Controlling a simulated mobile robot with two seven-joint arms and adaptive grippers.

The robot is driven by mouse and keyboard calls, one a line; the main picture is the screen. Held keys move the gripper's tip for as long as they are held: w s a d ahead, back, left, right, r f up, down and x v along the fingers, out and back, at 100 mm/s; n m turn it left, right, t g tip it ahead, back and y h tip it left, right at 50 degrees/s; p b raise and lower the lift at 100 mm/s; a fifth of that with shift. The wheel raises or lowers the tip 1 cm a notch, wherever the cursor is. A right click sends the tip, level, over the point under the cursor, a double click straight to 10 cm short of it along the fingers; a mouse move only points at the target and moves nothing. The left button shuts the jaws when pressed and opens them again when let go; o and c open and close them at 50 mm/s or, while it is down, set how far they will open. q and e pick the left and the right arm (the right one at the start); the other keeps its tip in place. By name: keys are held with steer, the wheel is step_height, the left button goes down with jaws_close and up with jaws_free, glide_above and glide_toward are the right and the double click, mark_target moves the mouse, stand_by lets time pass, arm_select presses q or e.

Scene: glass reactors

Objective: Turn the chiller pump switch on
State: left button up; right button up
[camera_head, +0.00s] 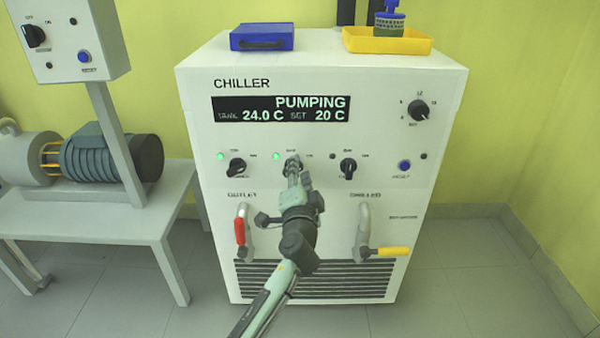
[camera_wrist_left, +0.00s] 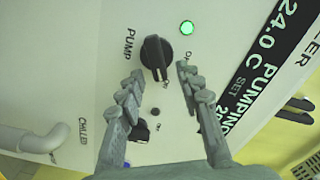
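The black pump switch (camera_wrist_left: 156,52) is a rotary knob on the white chiller front (camera_head: 330,80), beside the printed word PUMP in the left wrist view. The green lamp (camera_wrist_left: 187,28) beside it is lit; in the head view this lamp (camera_head: 276,156) also glows. The chiller display (camera_head: 281,109) reads PUMPING, tank 24.0 C, set 20 C. My left gripper (camera_wrist_left: 160,74) is open, its fingertips apart on either side of the knob's lower end, with nothing held. In the head view my left gripper (camera_head: 293,176) partly hides the knob. My right gripper is not in view.
Another switch (camera_head: 237,167) with a lit green lamp is left of the pump switch; a third (camera_head: 348,168) is right, its lamp dark. Below are a red-handled valve (camera_head: 240,231) and a yellow-handled valve (camera_head: 393,251). A blue box (camera_head: 262,37) and yellow tray (camera_head: 388,44) sit on top.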

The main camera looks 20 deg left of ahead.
arm_select(q)
steer(key=v, duration=1.2)
steer(key=s+a+f+n+g+p, duration=0.1)
steer(key=s+a+f+n+g, duration=0.15)
steer(key=s+a+f, duration=0.35)
steer(key=s+a+f+n+g+p, duration=0.1)
steer(key=a+f+n+g+p, duration=0.2)
steer(key=f, duration=0.5)
steer(key=s+a+f+n+g+h, duration=0.1)
steer(key=s+f+g, duration=0.3)
steer(key=s, duration=0.4)
steer(key=s+a+f+n+g+h+p, duration=0.1)
steer(key=s+a+f+g+h, duration=0.1)
steer(key=s+f+g, duration=0.2)
steer(key=s+f, duration=0.3)
steer(key=s, duration=0.2)
steer(key=shift+a+g, duration=0.2)
steer(key=shift+g, duration=0.15)
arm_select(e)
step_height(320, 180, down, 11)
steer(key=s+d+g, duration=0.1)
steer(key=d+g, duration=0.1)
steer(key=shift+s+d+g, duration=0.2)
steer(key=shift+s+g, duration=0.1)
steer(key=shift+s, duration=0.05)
arm_select(q)
steer(key=shift+s, duration=0.15)
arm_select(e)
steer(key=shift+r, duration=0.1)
